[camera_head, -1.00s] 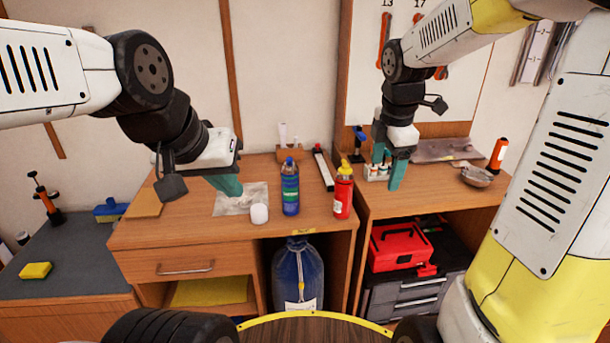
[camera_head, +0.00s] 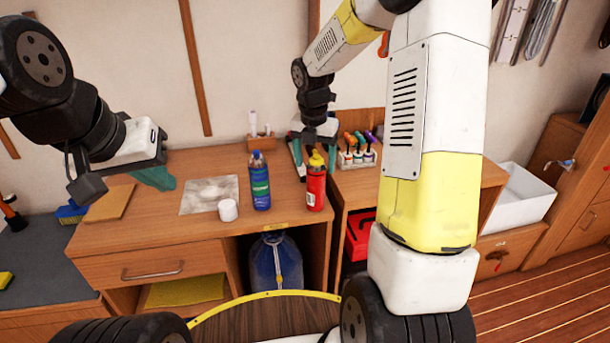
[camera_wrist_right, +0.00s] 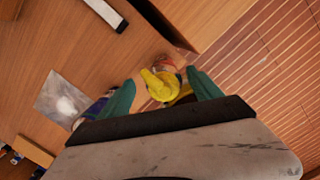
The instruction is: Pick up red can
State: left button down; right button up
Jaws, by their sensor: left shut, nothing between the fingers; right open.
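The red can (camera_head: 316,186) with a yellow top stands upright near the right front of the wooden desk, right of a blue bottle (camera_head: 260,182). My right gripper (camera_head: 315,158) is open just above and behind it, one finger to either side of the top in the picture. In the right wrist view the yellow top (camera_wrist_right: 161,85) shows between the teal fingers of the right gripper (camera_wrist_right: 160,80); contact cannot be told. My left gripper (camera_head: 158,178) is shut and empty above the left part of the desk.
A white jar (camera_head: 228,210) and a grey sheet (camera_head: 205,194) lie left of the blue bottle. A rack of coloured-handled tools (camera_head: 358,155) stands right of the can. A white bin (camera_head: 522,195) stands further right. My right arm hides part of the right bench.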

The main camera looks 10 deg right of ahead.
aim_at(316, 177)
jog(key=f, duration=0.5)
jog(key=shift+d+f, duration=0.25)
grip_shut()
